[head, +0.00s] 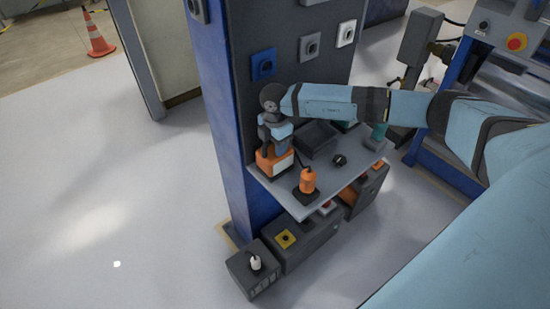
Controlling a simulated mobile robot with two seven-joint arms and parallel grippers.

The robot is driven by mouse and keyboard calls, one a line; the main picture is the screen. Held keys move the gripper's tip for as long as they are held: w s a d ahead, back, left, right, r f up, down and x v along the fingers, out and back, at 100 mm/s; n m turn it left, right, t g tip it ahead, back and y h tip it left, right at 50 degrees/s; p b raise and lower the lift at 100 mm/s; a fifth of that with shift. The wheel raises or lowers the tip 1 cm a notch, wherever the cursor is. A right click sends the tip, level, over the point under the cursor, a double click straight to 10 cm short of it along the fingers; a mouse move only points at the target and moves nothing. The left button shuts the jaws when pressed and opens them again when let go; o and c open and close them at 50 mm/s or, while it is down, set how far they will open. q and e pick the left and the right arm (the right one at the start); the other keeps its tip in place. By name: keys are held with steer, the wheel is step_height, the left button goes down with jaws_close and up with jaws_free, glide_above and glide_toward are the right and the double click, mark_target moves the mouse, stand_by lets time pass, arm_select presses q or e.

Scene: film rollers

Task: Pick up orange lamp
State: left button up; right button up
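The orange lamp (307,181) stands upright on a dark base near the front edge of a grey shelf (328,201). My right arm reaches in from the right, and its gripper (268,147) points down at the shelf's left end, left of and behind the lamp. The gripper is just above or against an orange and white object (275,164); I cannot tell whether they touch. The fingers are small and partly hidden, so their opening is unclear. The lamp is apart from the gripper. My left gripper is not in view.
A dark bin (316,138), a small black item (339,160) and a green tool (378,134) share the shelf. A blue post (226,120) stands left of it. Grey boxes (252,272) sit below. The floor at left is clear up to an orange cone (98,38).

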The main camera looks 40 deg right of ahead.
jaws_close()
stand_by(1.3)
